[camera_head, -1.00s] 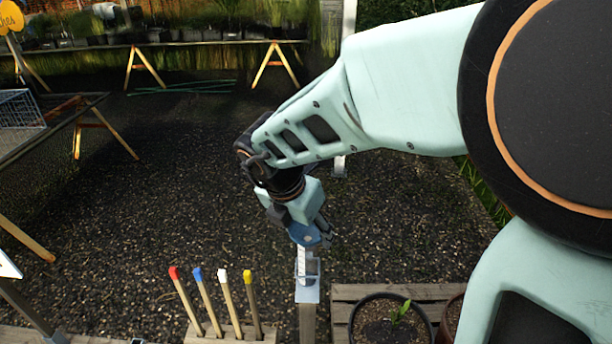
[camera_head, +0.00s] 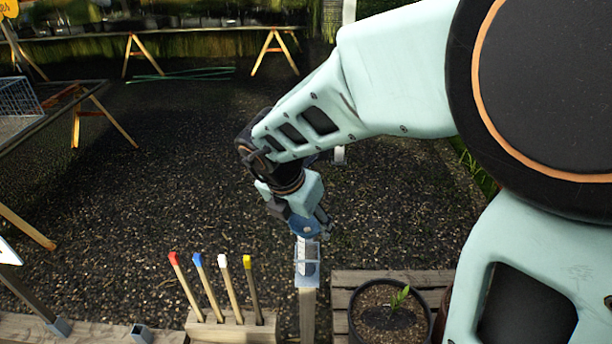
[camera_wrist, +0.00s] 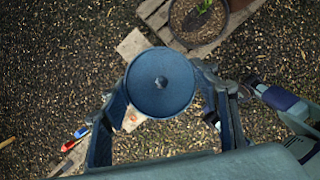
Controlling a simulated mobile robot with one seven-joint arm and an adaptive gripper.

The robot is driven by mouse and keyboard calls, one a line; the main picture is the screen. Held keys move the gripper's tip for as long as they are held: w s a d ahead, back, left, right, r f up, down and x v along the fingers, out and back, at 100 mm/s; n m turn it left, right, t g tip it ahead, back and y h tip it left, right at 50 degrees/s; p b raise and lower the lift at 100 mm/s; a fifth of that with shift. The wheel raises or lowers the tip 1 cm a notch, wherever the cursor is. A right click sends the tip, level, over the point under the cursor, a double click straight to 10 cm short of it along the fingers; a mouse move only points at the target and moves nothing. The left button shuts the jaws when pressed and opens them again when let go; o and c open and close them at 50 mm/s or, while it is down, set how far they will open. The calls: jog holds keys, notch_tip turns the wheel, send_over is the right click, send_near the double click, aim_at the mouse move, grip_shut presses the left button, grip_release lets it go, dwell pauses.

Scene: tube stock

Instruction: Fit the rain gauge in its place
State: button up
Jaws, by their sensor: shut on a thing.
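The rain gauge is a pale, marked tube (camera_head: 302,252) with a round blue top (camera_head: 303,228). My gripper (camera_head: 313,228) is shut on it just below the blue top and holds it about upright. In the wrist view the blue top (camera_wrist: 161,82) sits between the two fingers (camera_wrist: 165,108) and hides the tube. A grey metal bracket (camera_head: 308,280) is fixed at the top of a wooden post (camera_head: 307,315). The tube's lower part overlaps the bracket in the head view. I cannot tell whether it is inside the bracket or in front of it.
A wooden block (camera_head: 230,328) with red, blue, white and yellow-tipped stakes stands left of the post. A potted seedling (camera_head: 390,310) on wooden slats is close on the right. A bench with a wire basket (camera_head: 18,97) is far left. Gravel lies behind.

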jog(key=shift+f+b, duration=0.5)
jog(key=shift+f, duration=0.8)
jog(key=o, duration=1.7)
jog(key=shift+o, duration=0.2)
jog(key=v, duration=0.7)
jog(key=shift+s+r, duration=0.1)
jog(key=shift+r, duration=0.2)
